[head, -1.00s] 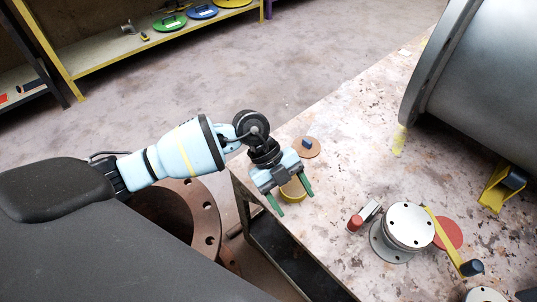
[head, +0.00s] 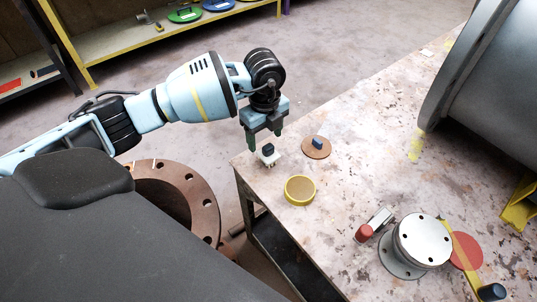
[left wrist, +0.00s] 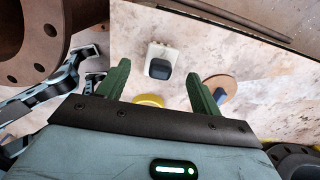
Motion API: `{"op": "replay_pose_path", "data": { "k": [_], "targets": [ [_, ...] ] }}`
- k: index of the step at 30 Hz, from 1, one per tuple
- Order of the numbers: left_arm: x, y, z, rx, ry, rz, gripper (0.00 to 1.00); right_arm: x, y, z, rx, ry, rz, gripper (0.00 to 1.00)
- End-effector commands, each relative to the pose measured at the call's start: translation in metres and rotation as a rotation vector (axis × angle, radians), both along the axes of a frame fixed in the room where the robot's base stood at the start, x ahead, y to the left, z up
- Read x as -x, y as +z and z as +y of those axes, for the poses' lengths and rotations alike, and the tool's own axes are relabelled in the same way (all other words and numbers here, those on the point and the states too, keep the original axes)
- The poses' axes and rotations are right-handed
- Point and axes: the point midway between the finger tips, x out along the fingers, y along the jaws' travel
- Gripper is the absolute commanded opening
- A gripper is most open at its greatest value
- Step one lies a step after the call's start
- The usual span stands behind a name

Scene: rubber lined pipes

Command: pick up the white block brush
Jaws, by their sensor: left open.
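The white block brush (head: 268,157) is a small white block with a dark knob on top. It stands near the left corner of the table in the head view. In the left wrist view the brush (left wrist: 160,52) lies past the fingertips, between their lines, with its dark knob facing the camera. My left gripper (head: 264,139) is open, with its green fingers pointing down above the brush. The gap between the fingers (left wrist: 158,72) is empty. My right gripper is not seen.
On the table (head: 345,180) are a brown disc with a blue handle (head: 316,147), a yellow-rimmed round pad (head: 300,190), a red-ended tool (head: 365,232) and a flanged pipe piece (head: 422,240). A big grey pipe (head: 490,75) stands at right. A rusty flange (head: 190,190) is beside the table.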

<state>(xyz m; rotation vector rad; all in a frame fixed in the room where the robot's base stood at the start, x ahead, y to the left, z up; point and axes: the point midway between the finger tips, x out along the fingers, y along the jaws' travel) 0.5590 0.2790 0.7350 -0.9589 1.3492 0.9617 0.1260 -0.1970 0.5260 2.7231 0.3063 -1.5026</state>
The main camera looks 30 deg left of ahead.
Motion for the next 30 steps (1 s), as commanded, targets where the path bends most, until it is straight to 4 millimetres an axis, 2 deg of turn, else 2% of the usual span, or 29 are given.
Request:
{"op": "replay_pose_path", "data": {
  "k": [7, 18, 25, 30],
  "targets": [
    [0.000, -0.007, -0.003, 0.001, -0.002, 0.000, 0.65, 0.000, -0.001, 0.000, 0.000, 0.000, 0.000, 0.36],
    [0.001, -0.052, -0.010, 0.000, -0.002, 0.000, 0.65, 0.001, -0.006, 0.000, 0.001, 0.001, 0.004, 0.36],
    [0.001, -0.053, -0.010, 0.001, -0.002, -0.002, 0.65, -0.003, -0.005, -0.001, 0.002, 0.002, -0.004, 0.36],
    [0.001, -0.052, -0.010, 0.001, -0.002, -0.002, 0.43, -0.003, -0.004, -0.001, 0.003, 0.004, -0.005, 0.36]
  ]
}}
